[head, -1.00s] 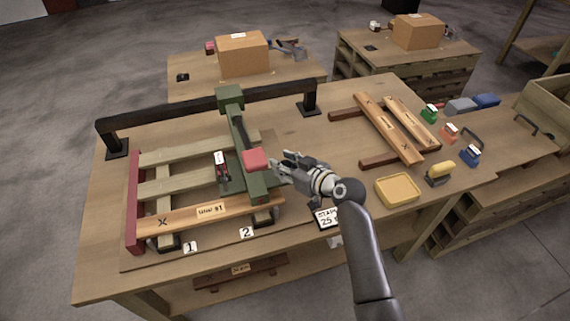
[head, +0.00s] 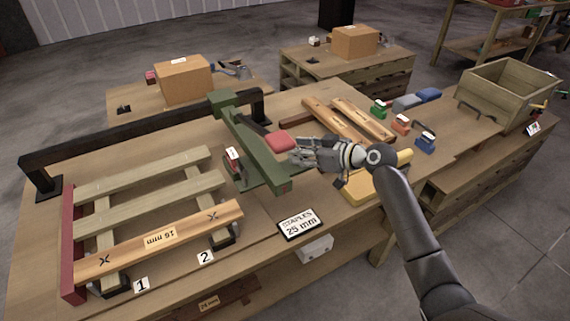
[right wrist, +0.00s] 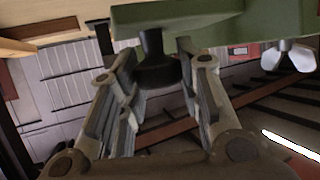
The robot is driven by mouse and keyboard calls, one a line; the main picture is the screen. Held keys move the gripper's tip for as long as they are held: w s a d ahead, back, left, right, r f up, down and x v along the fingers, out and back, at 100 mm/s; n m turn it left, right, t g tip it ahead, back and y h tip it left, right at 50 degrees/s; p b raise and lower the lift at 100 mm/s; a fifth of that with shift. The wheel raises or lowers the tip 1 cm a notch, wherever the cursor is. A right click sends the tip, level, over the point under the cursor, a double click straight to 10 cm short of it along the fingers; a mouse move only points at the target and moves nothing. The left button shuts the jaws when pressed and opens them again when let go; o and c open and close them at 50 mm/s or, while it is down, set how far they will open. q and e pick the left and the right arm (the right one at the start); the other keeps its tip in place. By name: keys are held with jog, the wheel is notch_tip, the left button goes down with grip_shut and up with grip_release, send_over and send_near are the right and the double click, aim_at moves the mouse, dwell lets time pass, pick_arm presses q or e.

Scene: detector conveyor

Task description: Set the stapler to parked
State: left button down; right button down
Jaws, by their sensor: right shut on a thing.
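The stapler (head: 250,155) is a long green arm with a red pad (head: 280,141) on top. It hangs across a black rail (head: 140,128), close to the rail's right post. It stands just right of the wooden pallet frame (head: 150,190). My right gripper (head: 298,153) is at the stapler's near right side. In the right wrist view, its fingers (right wrist: 158,85) are on both sides of a black knob (right wrist: 152,45) under the green arm (right wrist: 200,20). The gripper hides part of the stapler's side. My left gripper is not in view.
A sign (head: 300,224) reading "STAPLES 25 mm" lies at the bench's front edge. A yellow tray (head: 365,190) is partly behind my right arm. Loose planks (head: 335,118) and small coloured staplers or tools (head: 400,122) lie to the right. A wooden crate (head: 500,92) stands far right.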

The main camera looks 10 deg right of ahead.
jog(key=shift+w+d+r, duration=0.1)
jog(key=shift+w+d, duration=0.15)
jog(key=shift+d, duration=0.4)
jog(key=c, duration=1.2)
grip_release()
jog(key=shift+d, duration=0.1)
jog(key=shift+c, duration=0.2)
jog(key=shift+o, duration=0.8)
jog(key=shift+d, duration=0.1)
jog(key=shift+s, duration=0.1)
jog(key=v, duration=1.1)
jog(key=shift+s+d, duration=0.3)
jog(key=shift+r, duration=0.1)
